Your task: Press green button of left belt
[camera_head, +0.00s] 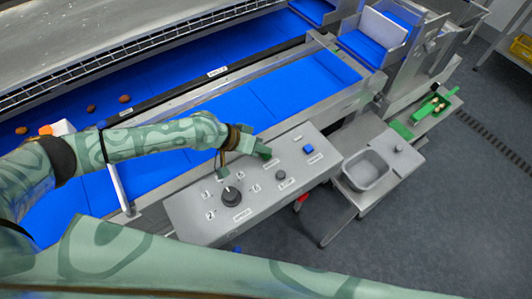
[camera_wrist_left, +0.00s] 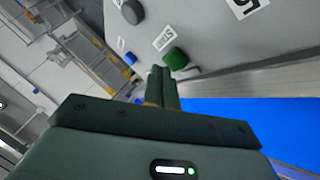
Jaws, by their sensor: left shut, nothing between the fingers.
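The green button (camera_wrist_left: 175,58) stands up from the grey control panel in the left wrist view, beside a white label. My left gripper (camera_wrist_left: 160,70) is shut and empty, its fingertips close beside the button in that picture. I cannot tell whether they touch it. In the head view, my left gripper (camera_head: 258,149) is over the upper edge of the control panel (camera_head: 190,227). There, the green button cannot be told apart clearly from the dark green fingers. My right gripper is not in view.
The panel also carries a large black knob (camera_head: 231,196), a smaller dark knob (camera_head: 281,175) and a blue button (camera_head: 308,149). The blue belt (camera_head: 300,85) runs behind it. A grey bin (camera_head: 366,171) stands at the right. Several dates lie on the far belt.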

